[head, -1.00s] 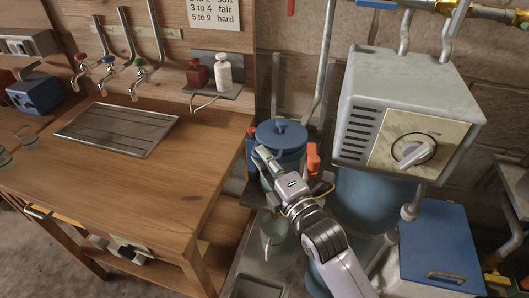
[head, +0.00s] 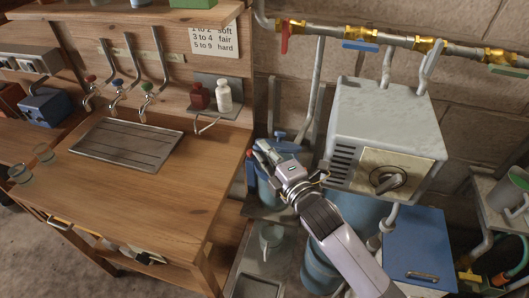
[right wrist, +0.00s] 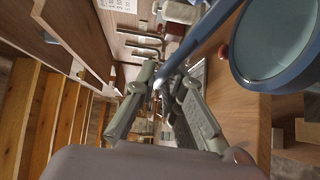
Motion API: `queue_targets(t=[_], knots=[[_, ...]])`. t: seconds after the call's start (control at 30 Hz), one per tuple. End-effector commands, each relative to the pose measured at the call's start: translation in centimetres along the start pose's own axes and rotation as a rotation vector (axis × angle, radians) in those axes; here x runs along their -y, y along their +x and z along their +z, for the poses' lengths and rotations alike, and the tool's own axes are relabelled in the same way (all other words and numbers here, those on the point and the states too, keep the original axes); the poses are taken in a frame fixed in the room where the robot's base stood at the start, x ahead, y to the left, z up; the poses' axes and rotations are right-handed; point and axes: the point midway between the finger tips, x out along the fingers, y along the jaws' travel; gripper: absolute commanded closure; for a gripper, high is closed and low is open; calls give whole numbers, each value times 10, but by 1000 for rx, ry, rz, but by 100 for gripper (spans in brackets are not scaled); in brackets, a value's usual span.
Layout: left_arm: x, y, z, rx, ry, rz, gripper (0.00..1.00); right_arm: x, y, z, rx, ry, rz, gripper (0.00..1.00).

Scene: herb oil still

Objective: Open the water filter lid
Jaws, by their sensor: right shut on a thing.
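The blue water filter (head: 268,190) stands beside the wooden bench, partly hidden behind my right gripper (head: 262,151). Its blue lid (head: 288,147), with a small knob on top, shows just behind the gripper. In the right wrist view, my right gripper (right wrist: 158,88) is shut on a thin blue bar (right wrist: 205,38), which looks like the lid seen edge-on. Beside it is a round, blue-rimmed shape (right wrist: 275,40), apparently the filter's mouth. How far the lid is tilted is hard to tell. My left gripper is out of view.
A grey box with a dial (head: 388,135) stands close right of my right arm. Pipes with valves (head: 360,40) run above.

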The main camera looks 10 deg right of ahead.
Motion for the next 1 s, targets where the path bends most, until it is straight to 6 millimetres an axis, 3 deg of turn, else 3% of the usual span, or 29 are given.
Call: queue_targets(t=[0.53,0.57,0.8,1.0], knots=[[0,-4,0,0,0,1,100,-6,2,3,2,-3,5,100],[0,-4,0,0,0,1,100,-6,2,3,2,-3,5,88],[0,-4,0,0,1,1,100,-4,2,2,2,-1,1,72],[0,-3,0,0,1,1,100,-2,2,3,2,-1,-2,72]])
